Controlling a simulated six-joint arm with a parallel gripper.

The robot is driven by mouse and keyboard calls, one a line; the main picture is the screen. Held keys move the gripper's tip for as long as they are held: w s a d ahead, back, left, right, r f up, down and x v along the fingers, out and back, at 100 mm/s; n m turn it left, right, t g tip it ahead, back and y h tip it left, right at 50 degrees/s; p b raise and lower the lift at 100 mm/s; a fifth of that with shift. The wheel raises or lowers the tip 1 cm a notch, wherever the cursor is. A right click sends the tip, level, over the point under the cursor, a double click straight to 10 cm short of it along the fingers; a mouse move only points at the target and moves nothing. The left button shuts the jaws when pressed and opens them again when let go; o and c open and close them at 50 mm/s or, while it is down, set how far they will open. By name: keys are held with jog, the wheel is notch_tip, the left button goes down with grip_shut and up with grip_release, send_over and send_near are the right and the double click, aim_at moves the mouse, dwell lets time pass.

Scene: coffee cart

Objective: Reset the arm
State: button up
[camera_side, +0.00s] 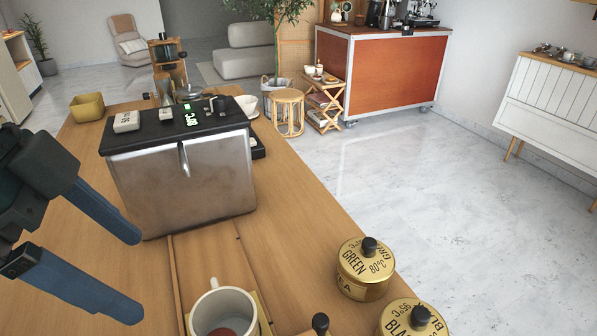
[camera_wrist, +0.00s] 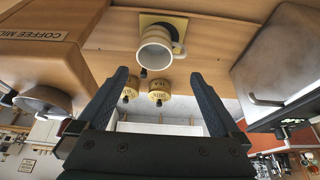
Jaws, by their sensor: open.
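My gripper (camera_side: 138,272) is at the left of the side view, above the wooden counter. Its two blue fingers are spread wide with nothing between them. In the wrist view the open fingers (camera_wrist: 167,97) point toward a white mug (camera_wrist: 156,50), which is apart from them. The mug also shows at the bottom of the side view (camera_side: 224,308), standing upright on a yellow square mat (camera_side: 264,322), with something reddish-brown inside. The mat also shows in the wrist view (camera_wrist: 178,21).
A steel machine with a black top (camera_side: 185,185) stands beyond my gripper. Two gold tea tins, one marked green (camera_side: 364,272) and one marked black (camera_side: 410,322), stand at the right edge of the counter. A wooden box marked coffee (camera_wrist: 45,45) is at left in the wrist view.

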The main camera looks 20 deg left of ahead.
jog(key=x, duration=0.5)
jog(key=shift+f, duration=0.35)
jog(key=shift+r, duration=0.15)
jog(key=v, duration=1)
jog(key=a+f+n+t+y, duration=0.2)
jog(key=a+f+n+y, duration=0.1)
jog(key=a+f+n, duration=0.4)
jog(key=a+n, duration=0.2)
jog(key=a, duration=0.1)
jog(key=shift+a+f, duration=0.4)
